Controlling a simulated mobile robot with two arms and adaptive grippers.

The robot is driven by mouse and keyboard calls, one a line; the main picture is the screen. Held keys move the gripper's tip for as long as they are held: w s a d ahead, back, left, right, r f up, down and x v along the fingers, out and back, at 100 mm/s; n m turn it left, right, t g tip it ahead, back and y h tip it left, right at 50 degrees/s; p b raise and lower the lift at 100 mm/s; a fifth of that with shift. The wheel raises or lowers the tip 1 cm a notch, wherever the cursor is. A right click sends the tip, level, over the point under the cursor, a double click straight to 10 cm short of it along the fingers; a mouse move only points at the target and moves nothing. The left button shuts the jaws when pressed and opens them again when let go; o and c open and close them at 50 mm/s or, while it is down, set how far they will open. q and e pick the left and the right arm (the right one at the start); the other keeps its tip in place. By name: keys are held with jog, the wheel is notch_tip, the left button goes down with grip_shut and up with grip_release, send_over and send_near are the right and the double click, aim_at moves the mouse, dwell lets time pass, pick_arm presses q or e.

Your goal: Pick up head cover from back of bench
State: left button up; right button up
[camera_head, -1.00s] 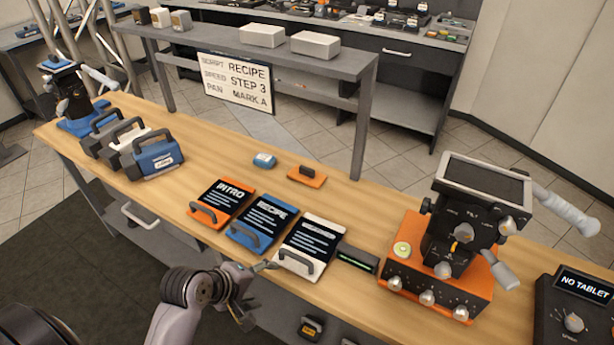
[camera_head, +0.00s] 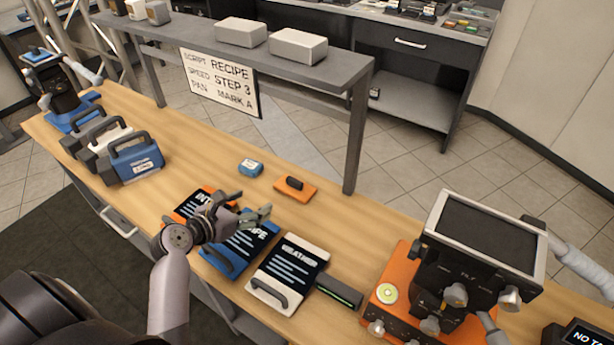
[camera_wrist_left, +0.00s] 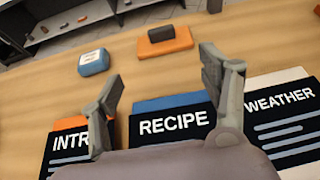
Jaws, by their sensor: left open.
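The head cover seems to be the flat orange plate with a black grip (camera_head: 295,189) at the back of the bench. It lies flat on the wood and also shows in the left wrist view (camera_wrist_left: 177,45), beyond and between my fingertips. My left gripper (camera_head: 250,207) is open and empty above the blue RECIPE board (camera_head: 219,262), in front of the orange plate and apart from it. In the left wrist view the left gripper's fingers (camera_wrist_left: 163,80) are spread wide. My right gripper is not in view.
A small blue box (camera_head: 251,168) lies left of the orange plate. The INTRO board (camera_head: 185,205) and white WEATHER board (camera_head: 289,272) flank the RECIPE board. A grey shelf (camera_head: 310,72) rises behind the bench. A monitor unit (camera_head: 485,235) stands at right. Wood around the plate is clear.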

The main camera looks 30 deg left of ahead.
pick_arm(q)
jog(key=shift+w, duration=0.4)
jog(key=shift+w+f, duration=0.1)
jog(key=shift+w, duration=0.25)
send_near(294, 181)
jog(key=x, duration=0.3)
jog(key=shift+w+a+f, duration=0.2)
jog(key=shift+w, duration=0.1)
jog(key=x, duration=0.4)
jog(key=shift+w+d, duration=0.2)
jog(key=shift+w, duration=0.1)
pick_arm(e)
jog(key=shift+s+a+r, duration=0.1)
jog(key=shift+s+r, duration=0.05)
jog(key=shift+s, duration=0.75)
pick_arm(q)
jog(key=shift+c, duration=0.4)
jog(key=c, duration=1.2)
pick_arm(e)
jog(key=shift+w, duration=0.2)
pick_arm(q)
jog(key=shift+o, duration=0.2)
